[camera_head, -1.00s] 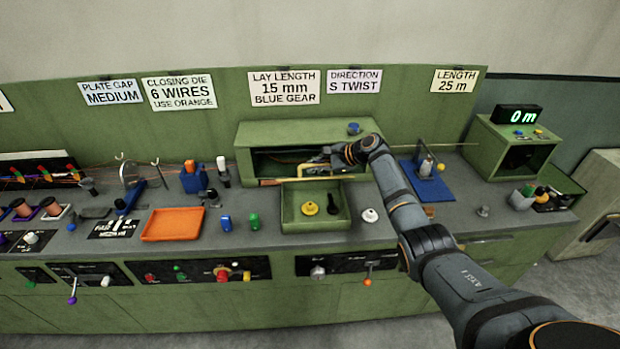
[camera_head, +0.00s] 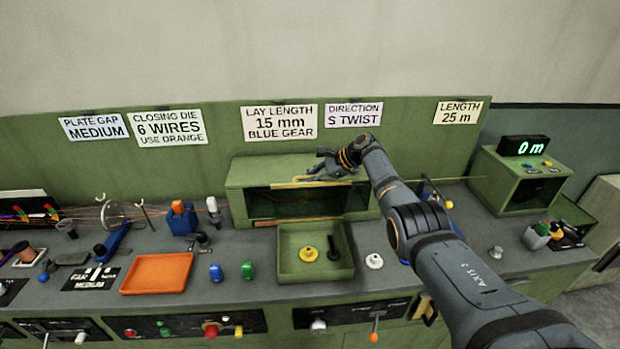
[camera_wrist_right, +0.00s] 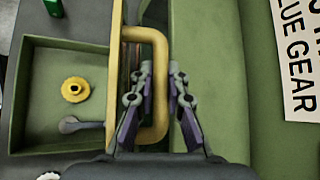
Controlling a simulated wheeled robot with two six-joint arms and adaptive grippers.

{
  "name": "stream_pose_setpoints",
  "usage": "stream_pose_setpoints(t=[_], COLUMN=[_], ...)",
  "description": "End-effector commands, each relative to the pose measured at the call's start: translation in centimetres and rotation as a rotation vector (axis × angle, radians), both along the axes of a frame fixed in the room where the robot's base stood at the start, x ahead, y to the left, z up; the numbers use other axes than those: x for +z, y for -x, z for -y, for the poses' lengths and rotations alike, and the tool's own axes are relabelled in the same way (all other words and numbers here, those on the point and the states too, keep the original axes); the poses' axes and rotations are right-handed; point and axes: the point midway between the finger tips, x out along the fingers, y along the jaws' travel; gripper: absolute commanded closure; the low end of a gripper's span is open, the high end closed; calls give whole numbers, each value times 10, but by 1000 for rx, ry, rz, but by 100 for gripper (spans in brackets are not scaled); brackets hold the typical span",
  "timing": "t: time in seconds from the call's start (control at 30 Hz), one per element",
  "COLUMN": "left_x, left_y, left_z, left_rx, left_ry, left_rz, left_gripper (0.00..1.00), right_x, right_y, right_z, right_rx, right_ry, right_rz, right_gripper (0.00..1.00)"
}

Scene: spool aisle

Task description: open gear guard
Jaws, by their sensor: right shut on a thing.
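The gear guard shows as a yellow-edged panel (camera_head: 290,185) across the top of the dark opening in a green housing (camera_head: 245,172). Its yellow U-shaped handle (camera_wrist_right: 160,95) shows in the right wrist view. My right gripper (camera_head: 322,168) is at the guard's upper edge in the head view. In the right wrist view the jaws (camera_wrist_right: 160,75) are shut on the handle. The housing's inside is dark and the gears in it cannot be made out. My left gripper is not in view.
A green tray (camera_head: 316,268) with a yellow gear (camera_head: 308,254) and a dark tool stands in front of the housing. A white gear (camera_head: 374,261) lies right of it. An orange tray (camera_head: 157,273) and blue and green pieces are to the left. A counter (camera_head: 520,171) reads 0 m.

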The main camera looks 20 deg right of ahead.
Motion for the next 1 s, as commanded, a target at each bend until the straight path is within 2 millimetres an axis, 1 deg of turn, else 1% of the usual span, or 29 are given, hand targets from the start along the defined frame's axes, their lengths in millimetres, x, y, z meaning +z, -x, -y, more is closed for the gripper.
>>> stream_pose_setpoints(t=[0.57, 0.6, 0.67, 1.0], left_x=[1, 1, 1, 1], left_y=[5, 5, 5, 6], left_z=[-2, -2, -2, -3], left_rx=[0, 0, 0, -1], left_ry=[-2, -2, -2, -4], left_rz=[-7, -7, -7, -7], left_gripper=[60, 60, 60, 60], right_x=[0, 0, 0, 1], right_y=[-1, -1, -1, 1], right_z=[1, 1, 1, 2], right_rx=[-2, -2, -2, 0], right_ry=[2, 2, 2, 1], right_rz=[2, 2, 2, 1], right_gripper=[100, 82, 76, 76])
